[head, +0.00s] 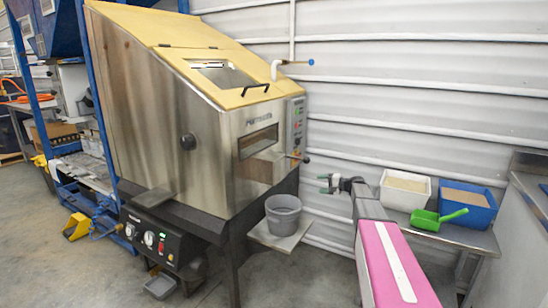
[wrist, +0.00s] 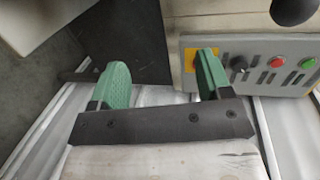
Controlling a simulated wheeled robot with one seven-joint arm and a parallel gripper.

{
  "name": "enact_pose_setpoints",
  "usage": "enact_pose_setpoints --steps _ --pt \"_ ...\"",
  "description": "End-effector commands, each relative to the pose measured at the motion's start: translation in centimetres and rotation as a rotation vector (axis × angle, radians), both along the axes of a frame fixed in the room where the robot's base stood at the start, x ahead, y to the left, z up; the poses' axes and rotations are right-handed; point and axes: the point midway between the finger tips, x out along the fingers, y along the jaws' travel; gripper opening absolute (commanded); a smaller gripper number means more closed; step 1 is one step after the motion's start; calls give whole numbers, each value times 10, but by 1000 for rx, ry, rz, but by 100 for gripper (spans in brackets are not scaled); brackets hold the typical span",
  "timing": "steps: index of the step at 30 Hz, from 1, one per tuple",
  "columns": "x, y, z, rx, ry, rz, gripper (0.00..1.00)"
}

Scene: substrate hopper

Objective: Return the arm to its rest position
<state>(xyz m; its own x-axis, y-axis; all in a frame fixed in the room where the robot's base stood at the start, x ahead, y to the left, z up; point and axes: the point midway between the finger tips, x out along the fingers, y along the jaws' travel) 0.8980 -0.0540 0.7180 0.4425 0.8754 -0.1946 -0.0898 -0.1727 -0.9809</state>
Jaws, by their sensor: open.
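My arm reaches forward from the lower right of the head view, in front of the white ribbed wall. My gripper (head: 328,184) is at its far end, to the right of the steel hopper machine (head: 195,130). In the wrist view my gripper (wrist: 160,82) shows two green fingers set well apart with nothing between them. It is open and empty. The machine's control panel (wrist: 245,65), with red and green buttons, lies beyond the right finger in the wrist view.
A grey bucket (head: 284,215) stands on a small shelf beside the machine. A white bin (head: 404,198), a blue bin (head: 480,216) and a green scoop (head: 438,219) are on a steel table (head: 470,240) close to the right of my arm. Floor shows between bucket and arm.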

Motion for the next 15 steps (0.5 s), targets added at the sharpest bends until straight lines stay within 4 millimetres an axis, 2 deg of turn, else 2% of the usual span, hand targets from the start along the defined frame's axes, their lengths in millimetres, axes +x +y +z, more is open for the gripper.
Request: enact_pose_setpoints --steps 1,5,8,11,12,15 --pt "-15 9 -6 -29 14 10 72" --pt "-49 29 -27 -128 55 43 72" --pt "-84 45 -48 -231 95 76 72" --pt "-135 63 -72 -374 144 121 72" --pt "-158 70 -83 -440 166 142 72" --pt "-214 80 -107 -608 212 192 72"
